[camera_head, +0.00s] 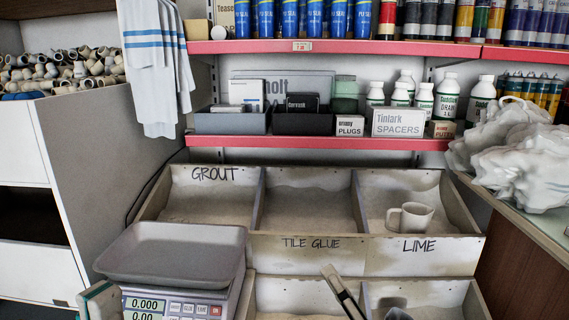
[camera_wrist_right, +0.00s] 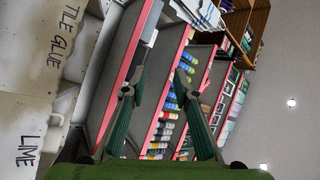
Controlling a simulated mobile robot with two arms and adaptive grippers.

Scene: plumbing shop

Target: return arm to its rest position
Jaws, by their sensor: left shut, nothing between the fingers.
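My left gripper (camera_head: 100,299) shows at the lower left edge of the head view, in front of the scale; its fingers are shut and hold nothing. My right gripper (camera_head: 364,291) comes up from the bottom of the head view, in front of the lower bins. In the right wrist view my right gripper (camera_wrist_right: 158,78) has its two green fingers apart with nothing between them. Most of both arms is out of view.
A scale with a grey tray (camera_head: 172,253) stands at the lower left. Behind are bins marked GROUT, TILE GLUE and LIME; a beige mug (camera_head: 410,217) sits in the LIME bin. White bags (camera_head: 520,150) lie on the right counter. Red-edged shelves (camera_head: 310,142) stand behind.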

